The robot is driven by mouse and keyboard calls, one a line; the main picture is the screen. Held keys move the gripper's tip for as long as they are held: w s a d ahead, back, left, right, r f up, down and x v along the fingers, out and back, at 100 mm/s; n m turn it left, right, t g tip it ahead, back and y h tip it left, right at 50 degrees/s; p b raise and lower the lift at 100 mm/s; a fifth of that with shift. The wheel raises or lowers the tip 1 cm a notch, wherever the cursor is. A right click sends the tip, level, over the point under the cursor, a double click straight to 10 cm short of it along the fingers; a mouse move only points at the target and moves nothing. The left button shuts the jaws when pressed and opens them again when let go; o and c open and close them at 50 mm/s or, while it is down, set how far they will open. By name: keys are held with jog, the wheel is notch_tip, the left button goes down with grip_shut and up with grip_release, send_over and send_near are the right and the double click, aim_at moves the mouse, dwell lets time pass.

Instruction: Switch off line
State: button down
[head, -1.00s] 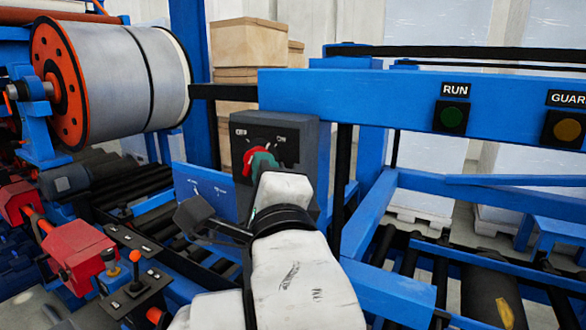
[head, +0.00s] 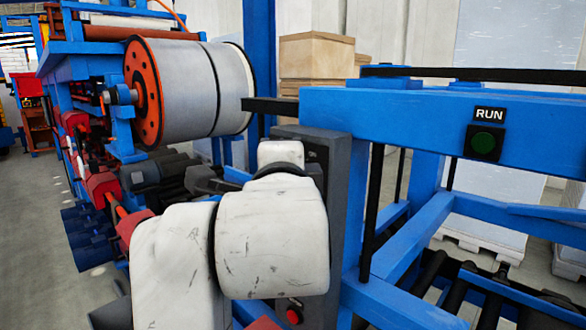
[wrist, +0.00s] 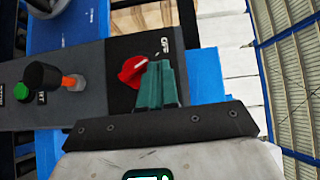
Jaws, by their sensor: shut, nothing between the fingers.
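In the wrist view, a red rotary switch handle (wrist: 133,70) sits on a black plate on a dark grey panel box, with a white label that seems to read OFF beside it. My gripper (wrist: 157,66) has its teal fingers shut together with nothing between them. The fingertips overlap the handle's edge in the picture; I cannot tell whether they touch it. In the head view, the grey panel box (head: 337,180) stands at the centre, but my arm hides the handle and the gripper.
A green button (wrist: 20,91) and a black knob (wrist: 42,75) are on the same box. A large coil (head: 190,90) stands upper left. Open floor shows far left.

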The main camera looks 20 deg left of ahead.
jog(key=shift+w+a+r+b, duration=0.15)
jog(key=shift+a+r+b, duration=0.1)
jog(key=shift+a+b, duration=0.3)
dwell(1.4)
